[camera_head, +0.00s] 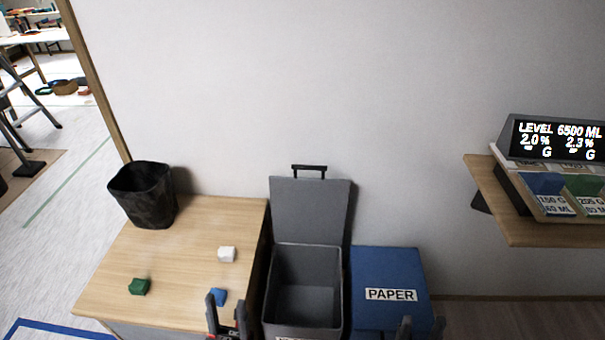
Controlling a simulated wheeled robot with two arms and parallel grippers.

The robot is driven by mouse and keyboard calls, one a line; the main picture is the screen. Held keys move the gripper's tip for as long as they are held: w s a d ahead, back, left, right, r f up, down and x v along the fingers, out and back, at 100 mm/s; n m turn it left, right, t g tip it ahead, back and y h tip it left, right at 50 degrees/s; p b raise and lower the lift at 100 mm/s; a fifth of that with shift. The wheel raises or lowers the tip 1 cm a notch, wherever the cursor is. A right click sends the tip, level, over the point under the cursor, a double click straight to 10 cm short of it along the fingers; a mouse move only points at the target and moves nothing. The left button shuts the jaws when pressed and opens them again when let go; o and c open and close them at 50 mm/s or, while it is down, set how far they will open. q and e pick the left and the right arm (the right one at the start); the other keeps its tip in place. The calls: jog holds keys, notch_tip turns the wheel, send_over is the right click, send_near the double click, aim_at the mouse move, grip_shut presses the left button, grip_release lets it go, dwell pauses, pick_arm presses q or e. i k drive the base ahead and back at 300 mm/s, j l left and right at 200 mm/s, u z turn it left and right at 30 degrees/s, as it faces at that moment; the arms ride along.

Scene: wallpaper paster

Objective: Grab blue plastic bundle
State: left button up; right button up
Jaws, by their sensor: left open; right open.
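A small blue bundle (219,295) lies on the wooden table near its front right part. My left gripper (226,314) is at the bottom of the view, open, with its fingers pointing up in the picture. Its left finger overlaps the lower left of the bundle in the picture; I cannot tell whether they touch. Nothing shows between its fingers. My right gripper (421,327) is open in front of the blue PAPER bin, at the bottom edge and partly cut off.
A green bundle (139,286) and a white bundle (227,254) lie on the wooden table (180,235), with a black bin (145,196) at its back left. An open grey bin (307,258) and a blue PAPER bin (388,270) stand to the right. A shelf (490,190) holds a display (555,138).

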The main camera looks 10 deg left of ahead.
aim_at(221, 296)
jog(key=u, duration=0.95)
